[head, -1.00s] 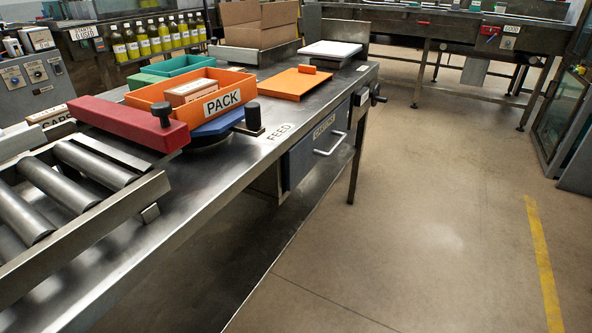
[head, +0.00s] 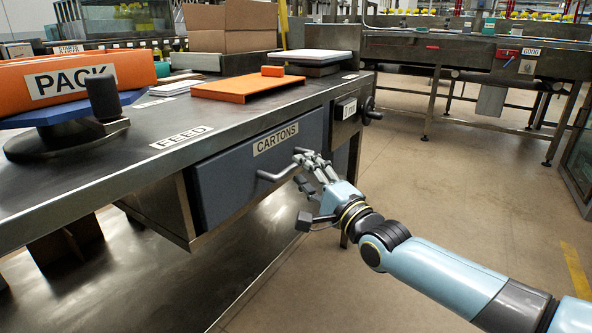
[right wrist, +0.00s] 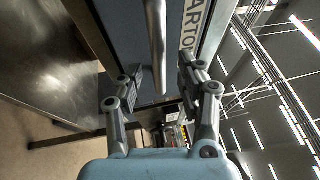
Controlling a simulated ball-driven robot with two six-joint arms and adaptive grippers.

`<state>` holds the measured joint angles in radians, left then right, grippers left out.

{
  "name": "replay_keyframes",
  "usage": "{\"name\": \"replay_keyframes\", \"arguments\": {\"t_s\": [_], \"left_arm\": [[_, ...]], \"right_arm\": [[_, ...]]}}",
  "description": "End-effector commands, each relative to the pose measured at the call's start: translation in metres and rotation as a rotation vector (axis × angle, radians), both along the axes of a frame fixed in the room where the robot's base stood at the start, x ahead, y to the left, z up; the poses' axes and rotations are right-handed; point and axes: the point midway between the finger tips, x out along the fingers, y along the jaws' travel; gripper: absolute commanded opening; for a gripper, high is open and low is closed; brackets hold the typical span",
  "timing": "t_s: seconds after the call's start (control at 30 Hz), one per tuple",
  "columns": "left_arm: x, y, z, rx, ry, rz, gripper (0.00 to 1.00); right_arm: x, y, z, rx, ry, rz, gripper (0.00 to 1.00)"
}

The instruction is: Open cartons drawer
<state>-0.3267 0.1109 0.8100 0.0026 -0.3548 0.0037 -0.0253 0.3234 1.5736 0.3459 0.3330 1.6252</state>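The cartons drawer (head: 225,185) has a dark blue-grey front with a CARTONS label and hangs under the steel bench. Its front looks shut against its housing. Its bar handle (head: 272,176) is partly hidden by my right gripper (head: 301,187), which is at the handle's right end. In the right wrist view the handle (right wrist: 157,35) runs between the two spread fingers of my right gripper (right wrist: 159,72). The fingers stand apart from the bar on both sides. My left gripper is not in view.
The bench edge with a FEED label (head: 182,137) runs above the drawer. An orange PACK bin (head: 130,75) and an orange board (head: 245,88) lie on top. A crank knob (head: 371,109) sticks out right of the drawer.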

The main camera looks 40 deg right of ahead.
Motion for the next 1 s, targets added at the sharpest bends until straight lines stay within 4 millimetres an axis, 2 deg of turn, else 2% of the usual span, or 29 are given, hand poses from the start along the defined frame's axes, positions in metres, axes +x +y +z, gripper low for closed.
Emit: {"name": "replay_keyframes", "arguments": {"t_s": [0.1, 0.2, 0.57, 0.87, 1.0], "left_arm": [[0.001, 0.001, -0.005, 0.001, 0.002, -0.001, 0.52], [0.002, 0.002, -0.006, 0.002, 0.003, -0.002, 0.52], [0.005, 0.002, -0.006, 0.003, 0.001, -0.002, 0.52], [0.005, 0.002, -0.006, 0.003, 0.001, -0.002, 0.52], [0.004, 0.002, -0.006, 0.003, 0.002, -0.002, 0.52]], "right_arm": [[0.019, 0.000, 0.001, 0.001, 0.000, -0.001, 0.38], [0.029, 0.000, 0.003, -0.001, 0.001, 0.000, 0.38], [0.035, 0.000, 0.005, -0.001, 0.003, -0.001, 0.38], [0.035, 0.000, 0.005, -0.001, 0.003, -0.001, 0.00], [0.034, 0.000, 0.005, -0.001, 0.004, -0.001, 0.00]]}}
